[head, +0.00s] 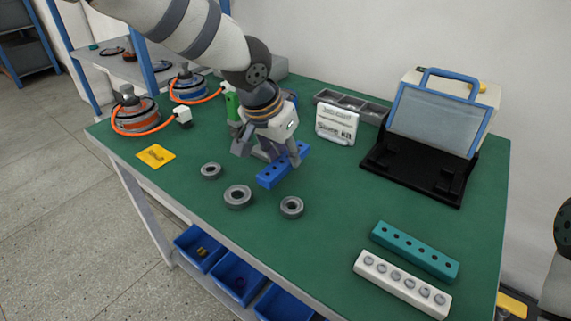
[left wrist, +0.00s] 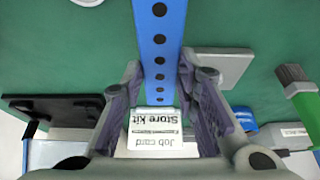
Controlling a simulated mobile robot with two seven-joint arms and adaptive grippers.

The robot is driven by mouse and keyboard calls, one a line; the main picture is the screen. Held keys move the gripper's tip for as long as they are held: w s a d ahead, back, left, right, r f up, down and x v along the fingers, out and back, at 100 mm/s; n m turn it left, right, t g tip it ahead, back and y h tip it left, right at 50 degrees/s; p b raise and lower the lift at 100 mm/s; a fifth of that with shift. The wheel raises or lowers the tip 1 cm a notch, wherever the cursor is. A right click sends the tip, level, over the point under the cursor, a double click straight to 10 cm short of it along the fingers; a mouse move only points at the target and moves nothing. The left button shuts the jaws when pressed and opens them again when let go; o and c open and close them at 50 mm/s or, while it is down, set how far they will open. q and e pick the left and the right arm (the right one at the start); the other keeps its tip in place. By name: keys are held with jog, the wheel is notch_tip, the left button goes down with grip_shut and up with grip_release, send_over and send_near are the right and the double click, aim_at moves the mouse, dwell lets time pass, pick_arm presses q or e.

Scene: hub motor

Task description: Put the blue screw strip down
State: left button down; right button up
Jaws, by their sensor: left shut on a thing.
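The blue screw strip (head: 270,178) is a long bar with dark holes, near the middle of the green table in the head view. My left gripper (head: 268,155) comes down over it and is shut on it, hiding part of its far half. In the left wrist view the strip (left wrist: 158,40) runs between the two fingers of my left gripper (left wrist: 158,78). The strip is at or just above the table top; I cannot tell if it touches. My right gripper is out of view.
Grey rings (head: 237,197) lie in front of the strip. A teal strip (head: 414,251) and a white strip with screws (head: 402,284) lie front right. A white card (head: 337,125), a grey tray (head: 350,104) and a black-based case (head: 425,165) stand behind. Table right of the strip is clear.

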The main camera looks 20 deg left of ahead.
aim_at(282, 161)
pick_arm(q)
notch_tip(282, 161, down, 3)
jog(key=shift+f, duration=0.15)
jog(key=c, duration=1.2)
grip_release()
jog(key=shift+c, duration=0.2)
